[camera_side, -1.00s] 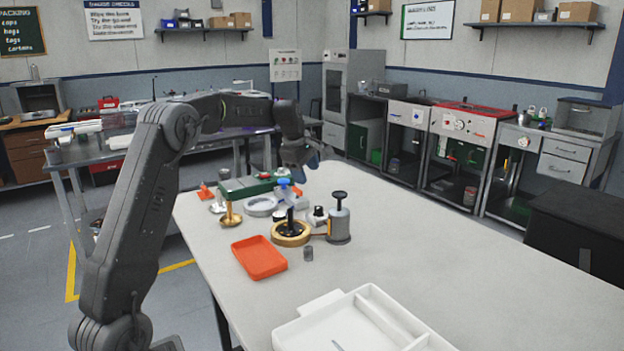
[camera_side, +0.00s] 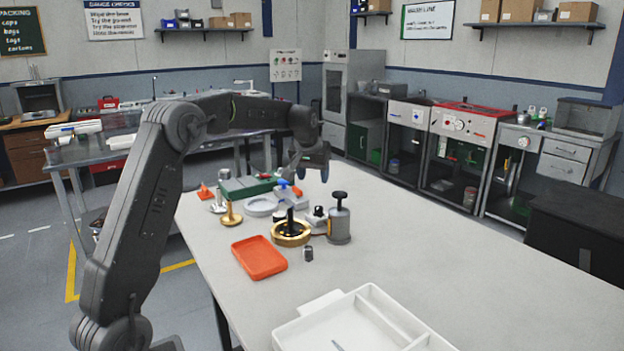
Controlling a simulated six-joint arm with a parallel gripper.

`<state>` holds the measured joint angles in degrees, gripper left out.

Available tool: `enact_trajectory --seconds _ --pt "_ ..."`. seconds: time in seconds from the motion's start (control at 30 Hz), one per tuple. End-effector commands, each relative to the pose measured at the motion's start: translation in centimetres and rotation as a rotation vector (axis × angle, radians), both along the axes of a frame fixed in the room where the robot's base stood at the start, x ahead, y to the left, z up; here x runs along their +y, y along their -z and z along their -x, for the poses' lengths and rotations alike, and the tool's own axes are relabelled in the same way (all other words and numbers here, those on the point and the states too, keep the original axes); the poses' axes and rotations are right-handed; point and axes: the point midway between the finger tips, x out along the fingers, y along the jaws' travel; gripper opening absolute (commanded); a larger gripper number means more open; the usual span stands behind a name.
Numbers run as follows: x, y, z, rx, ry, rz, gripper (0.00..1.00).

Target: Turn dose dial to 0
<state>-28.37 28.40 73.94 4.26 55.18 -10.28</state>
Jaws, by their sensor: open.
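My gripper (camera_side: 313,172) is open and empty. It hangs in the air above the far part of the table, above and behind the cluster of parts. I cannot tell for certain which part is the dose dial. A small black knob on a pale base (camera_side: 318,213) stands in the cluster, partly hidden by its neighbours. Next to it is a grey canister with a black top (camera_side: 339,220). A brass ring with a black post (camera_side: 291,232) stands to their left. No dial markings are readable at this size.
An orange tray (camera_side: 259,258) and a small grey cylinder (camera_side: 308,254) lie nearer the camera. A brass part (camera_side: 231,217), a pale ring (camera_side: 261,206) and a green box (camera_side: 247,187) stand behind. A white tray (camera_side: 300,335) is in front. The table's right side is clear.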

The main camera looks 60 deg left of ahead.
Motion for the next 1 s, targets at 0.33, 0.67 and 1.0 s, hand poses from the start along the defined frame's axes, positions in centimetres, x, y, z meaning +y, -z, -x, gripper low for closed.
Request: enact_trajectory --seconds 0.33,0.67,1.0 --pt "1.7 6.7 -2.0 0.007 -0.007 0.007 0.57" --pt "3.1 12.4 -3.9 0.005 -0.012 0.007 0.57" --pt "1.9 8.0 -2.8 -0.004 -0.142 0.004 0.57"
